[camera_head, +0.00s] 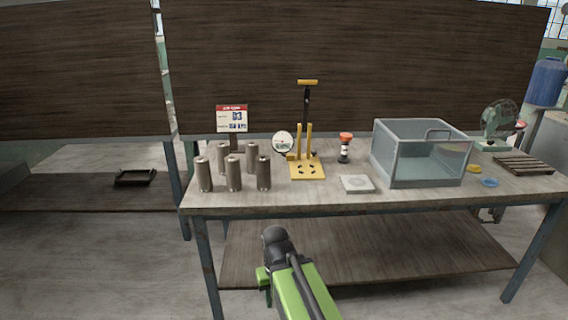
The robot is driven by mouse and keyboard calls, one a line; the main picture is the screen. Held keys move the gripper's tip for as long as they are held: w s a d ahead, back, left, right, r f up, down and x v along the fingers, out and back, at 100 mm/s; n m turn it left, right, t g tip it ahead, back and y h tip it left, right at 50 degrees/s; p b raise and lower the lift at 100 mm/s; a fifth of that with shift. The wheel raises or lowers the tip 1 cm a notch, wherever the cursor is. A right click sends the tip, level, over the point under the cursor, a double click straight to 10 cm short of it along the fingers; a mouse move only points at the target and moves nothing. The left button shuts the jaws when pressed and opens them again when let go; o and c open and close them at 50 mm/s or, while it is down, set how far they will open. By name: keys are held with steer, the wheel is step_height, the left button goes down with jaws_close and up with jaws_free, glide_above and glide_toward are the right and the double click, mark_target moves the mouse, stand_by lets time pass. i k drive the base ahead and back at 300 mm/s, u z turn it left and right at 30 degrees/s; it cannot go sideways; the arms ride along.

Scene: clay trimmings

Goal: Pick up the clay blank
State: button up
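Several upright grey-brown cylinders, which look like the clay blanks (233,174), stand in a close group on the left part of the workbench (330,196). Which one is meant, I cannot tell. My green and black arm reaches up from the bottom middle, in front of the bench and below its top. It ends in a dark rounded joint, with a small green part beside and below it. My gripper's fingers cannot be made out there. My arm is well apart from the cylinders.
Behind and right of the cylinders are a sign (232,118), a round dial (283,143) and a yellow stand with a lever (307,168). Further right are a red-topped item (344,148), a grey square plate (357,183) and a clear tank (418,158). The bench's front edge is clear.

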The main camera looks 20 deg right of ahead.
mark_target(262, 162)
steer(key=u, duration=0.05)
steer(key=i, duration=0.85)
steer(key=u, duration=0.7)
steer(key=i, duration=0.6)
steer(key=u, duration=0.55)
